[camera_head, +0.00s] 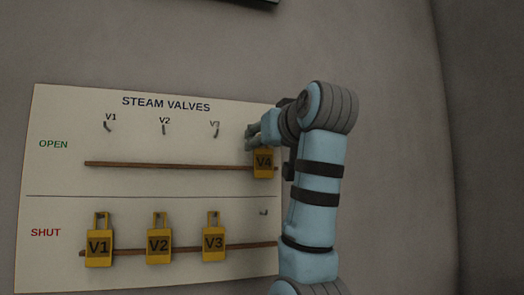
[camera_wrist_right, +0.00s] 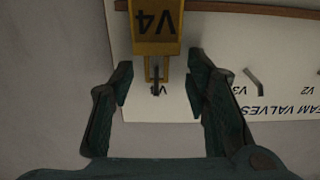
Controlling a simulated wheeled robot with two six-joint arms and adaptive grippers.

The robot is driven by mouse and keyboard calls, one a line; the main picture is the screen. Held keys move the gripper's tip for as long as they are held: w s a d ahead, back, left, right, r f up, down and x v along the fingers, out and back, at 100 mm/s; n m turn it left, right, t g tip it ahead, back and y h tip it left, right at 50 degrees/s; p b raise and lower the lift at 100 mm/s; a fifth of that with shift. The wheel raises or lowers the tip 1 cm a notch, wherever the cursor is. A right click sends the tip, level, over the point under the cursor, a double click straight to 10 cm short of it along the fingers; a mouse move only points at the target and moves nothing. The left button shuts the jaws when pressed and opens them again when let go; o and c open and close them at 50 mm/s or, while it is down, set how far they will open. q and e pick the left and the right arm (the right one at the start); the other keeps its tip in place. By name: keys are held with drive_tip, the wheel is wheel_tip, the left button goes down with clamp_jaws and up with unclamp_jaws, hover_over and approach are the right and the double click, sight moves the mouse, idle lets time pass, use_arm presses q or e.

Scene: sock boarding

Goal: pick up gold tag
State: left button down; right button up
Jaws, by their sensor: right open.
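A gold tag marked V4 (camera_head: 263,164) hangs in the OPEN row at the right of the board. In the right wrist view the V4 tag (camera_wrist_right: 154,25) appears upside down, with its loop around a small hook (camera_wrist_right: 156,84). My right gripper (camera_head: 256,133) is at the top of this tag, and its arm covers the board's right edge. In the wrist view its fingers (camera_wrist_right: 160,85) are open, one on each side of the loop, with gaps. Gold tags V1 (camera_head: 98,247), V2 (camera_head: 159,243) and V3 (camera_head: 213,242) hang in the SHUT row. My left gripper is not in view.
The white STEAM VALVES board (camera_head: 60,180) is on a grey wall. Bare hooks V1 (camera_head: 107,127), V2 (camera_head: 164,130) and V3 (camera_head: 215,131) are in the OPEN row. A brown rail (camera_head: 170,165) crosses each row. A bare hook (camera_head: 263,212) shows at the SHUT row's right.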

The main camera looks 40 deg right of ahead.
drive_tip(key=shift+w+d+r, duration=0.2)
drive_tip(key=shift+w+d, duration=0.05)
drive_tip(key=shift+w, duration=0.45)
drive_tip(key=shift+s, duration=0.4)
drive_tip(key=shift+c, duration=0.6)
drive_tip(key=shift+d, duration=0.15)
drive_tip(key=c, duration=0.3)
drive_tip(key=shift+w+f, duration=0.1)
drive_tip(key=shift+w, duration=0.15)
drive_tip(key=shift+c, duration=1.3)
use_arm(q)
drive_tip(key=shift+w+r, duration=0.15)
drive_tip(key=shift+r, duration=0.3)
use_arm(e)
drive_tip(key=s+a+r, duration=0.1)
drive_tip(key=s+r, duration=0.1)
drive_tip(key=s, duration=0.2)
drive_tip(key=s+a+r+b, duration=0.1)
drive_tip(key=s+a+r, duration=0.1)
drive_tip(key=s, duration=0.3)
drive_tip(key=s+a+r, duration=0.2)
drive_tip(key=s+r, duration=0.2)
drive_tip(key=shift+s+r, duration=0.1)
drive_tip(key=shift+s, duration=0.25)
drive_tip(key=shift+c, duration=1.4)
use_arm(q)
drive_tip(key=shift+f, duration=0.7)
use_arm(e)
drive_tip(key=shift+w+d, duration=0.2)
drive_tip(key=shift+w, duration=0.15)
